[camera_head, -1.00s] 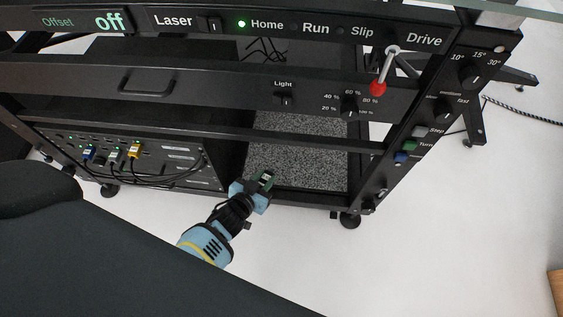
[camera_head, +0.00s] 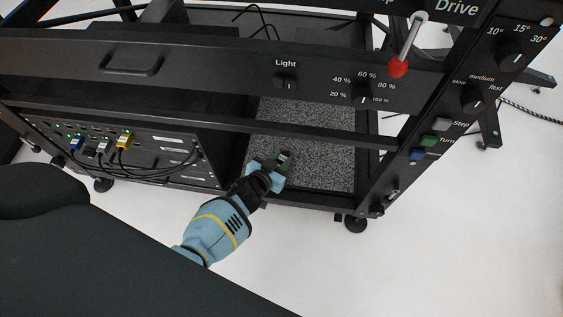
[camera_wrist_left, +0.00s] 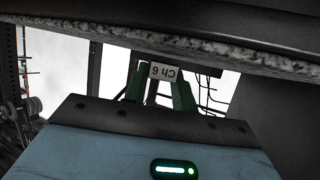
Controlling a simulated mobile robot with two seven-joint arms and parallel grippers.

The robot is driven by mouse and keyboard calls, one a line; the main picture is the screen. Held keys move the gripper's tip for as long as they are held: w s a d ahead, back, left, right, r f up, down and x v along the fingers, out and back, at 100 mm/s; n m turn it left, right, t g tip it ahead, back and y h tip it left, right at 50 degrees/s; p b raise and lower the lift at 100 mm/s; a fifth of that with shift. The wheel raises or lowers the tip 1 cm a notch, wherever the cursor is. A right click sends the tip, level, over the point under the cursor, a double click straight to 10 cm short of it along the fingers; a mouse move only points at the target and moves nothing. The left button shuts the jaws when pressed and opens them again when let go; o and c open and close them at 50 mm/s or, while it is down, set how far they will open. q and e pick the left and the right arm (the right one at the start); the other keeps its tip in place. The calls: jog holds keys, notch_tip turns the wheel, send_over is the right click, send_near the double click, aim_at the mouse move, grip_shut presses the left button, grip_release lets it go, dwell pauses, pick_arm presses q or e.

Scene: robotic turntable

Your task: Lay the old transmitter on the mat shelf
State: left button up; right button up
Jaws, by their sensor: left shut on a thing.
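My left gripper (camera_head: 281,164) is shut on the old transmitter (camera_head: 286,157), a small piece with a white label. In the left wrist view the transmitter (camera_wrist_left: 163,72) sits between dark green fingers, its label reading "Ch 6" upside down. The mat shelf (camera_head: 322,125) is the low bay of the black rack, covered by a speckled grey mat. In the head view the gripper overlaps the mat's front left part. In the wrist view the speckled mat edge (camera_wrist_left: 222,50) runs across the top. Whether the transmitter touches the mat cannot be told. My right gripper is out of view.
A black rail (camera_head: 225,122) crosses above the shelf opening. The panel with plugged cables (camera_head: 120,150) lies left of the bay. The control post (camera_head: 430,125) with buttons and knobs stands right. A red-knobbed lever (camera_head: 398,67) hangs above. Most of the mat is bare.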

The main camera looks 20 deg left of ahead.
pick_arm(q)
jog(key=shift+f, duration=0.4)
jog(key=shift+f+b, duration=0.2)
jog(key=shift+b, duration=0.15)
jog(key=o, duration=0.9)
jog(key=shift+o, duration=0.2)
jog(key=shift+r, duration=0.15)
jog(key=shift+r+p, duration=0.15)
jog(key=shift+p, duration=0.25)
jog(key=p+v, duration=0.6)
jog(key=v, duration=0.6)
